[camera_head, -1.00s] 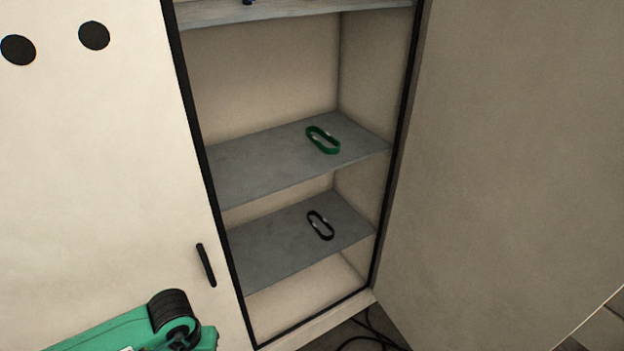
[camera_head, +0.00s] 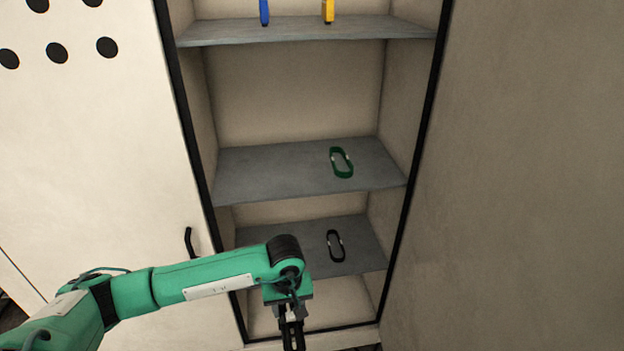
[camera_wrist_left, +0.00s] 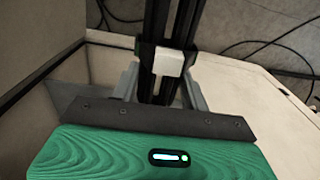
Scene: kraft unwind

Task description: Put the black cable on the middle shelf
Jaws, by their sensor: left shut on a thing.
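My left gripper (camera_head: 291,315) hangs low in the head view, in front of the cabinet and below the level of the middle shelf. It is shut on a black cable (camera_head: 294,341), a long loop that points down and is cut off by the frame's bottom edge. In the left wrist view, the cable (camera_wrist_left: 154,28) shows as two black strands with a white band, between the grey fingers (camera_wrist_left: 165,88). The middle shelf (camera_head: 260,172) bears a green cable loop (camera_head: 349,171) on its right side. My right gripper is not in view.
Another black loop (camera_head: 343,257) lies on the lower shelf (camera_head: 362,232). The top shelf (camera_head: 220,32) bears a blue item (camera_head: 264,12) and a yellow item (camera_head: 328,11). An open door (camera_head: 530,180) stands at the right. The middle shelf's left part is clear.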

